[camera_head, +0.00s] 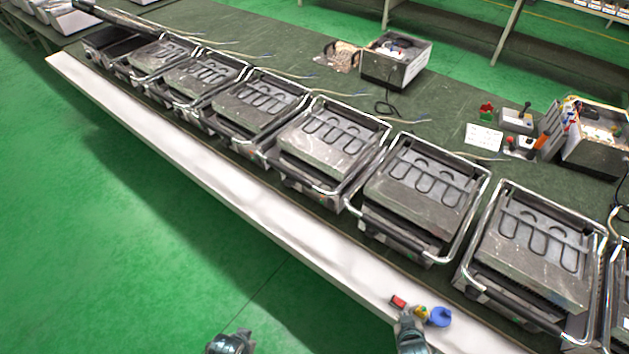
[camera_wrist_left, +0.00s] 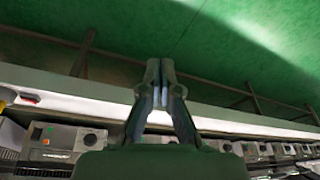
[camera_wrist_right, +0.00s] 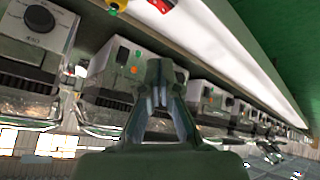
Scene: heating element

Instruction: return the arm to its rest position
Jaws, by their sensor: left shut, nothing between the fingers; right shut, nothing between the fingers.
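My left gripper (camera_head: 230,342) is at the bottom edge of the head view, over the green floor and clear of the white ledge. In the left wrist view its fingertips (camera_wrist_left: 160,66) meet and hold nothing. My right gripper (camera_head: 411,318) is at the front white ledge, close to a small red item, a yellow item and a blue item. In the right wrist view its fingers (camera_wrist_right: 158,68) are shut and empty, in front of the row of grill-like units. Most of both arms is out of view.
The white ledge (camera_head: 225,188) runs in front of several metal units with heating elements (camera_head: 423,190). The red item (camera_head: 398,302) and blue item (camera_head: 440,317) lie on the ledge. An open metal box (camera_head: 392,66) stands behind. The green floor (camera_head: 110,240) is clear.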

